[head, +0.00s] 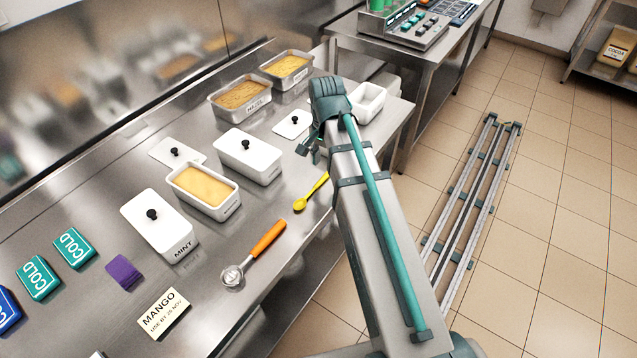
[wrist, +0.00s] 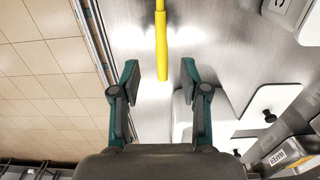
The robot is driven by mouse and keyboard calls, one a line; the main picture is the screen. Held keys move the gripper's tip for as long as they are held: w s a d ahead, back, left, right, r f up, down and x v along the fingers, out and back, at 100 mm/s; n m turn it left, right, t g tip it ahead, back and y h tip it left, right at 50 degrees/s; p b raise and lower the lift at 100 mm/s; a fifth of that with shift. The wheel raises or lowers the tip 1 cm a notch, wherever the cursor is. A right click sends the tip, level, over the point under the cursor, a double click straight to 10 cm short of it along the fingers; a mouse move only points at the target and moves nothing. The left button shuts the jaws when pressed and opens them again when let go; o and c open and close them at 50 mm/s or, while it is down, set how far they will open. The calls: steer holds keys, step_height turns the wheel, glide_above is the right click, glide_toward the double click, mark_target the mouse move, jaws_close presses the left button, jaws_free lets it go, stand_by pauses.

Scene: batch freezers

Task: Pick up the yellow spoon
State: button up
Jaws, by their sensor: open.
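The yellow spoon (head: 311,192) lies on the steel counter, in front of a lidded white tub, with its bowl toward the front left. Its handle end reaches close to my arm in the head view. In the wrist view the yellow spoon's handle (wrist: 161,45) points down the picture and ends between the fingertips. My gripper (wrist: 158,78) is open, with one finger on each side of the handle and neither seen touching it. In the head view my gripper (head: 308,149) is partly hidden by my arm. The spoon's bowl is outside the wrist view.
An orange-handled scoop (head: 262,243) lies nearer on the counter (head: 215,300). A lidded white tub (head: 247,160) and an open tub of yellow ice cream (head: 204,190) stand behind the spoon. A white lid (head: 293,124) and an empty white tub (head: 368,102) are close to my gripper.

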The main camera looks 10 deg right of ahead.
mark_target(324, 176)
steer(key=shift+w+f+p, duration=0.15)
steer(key=shift+f+p, duration=0.6)
steer(key=shift+f, duration=1.9)
jaws_close()
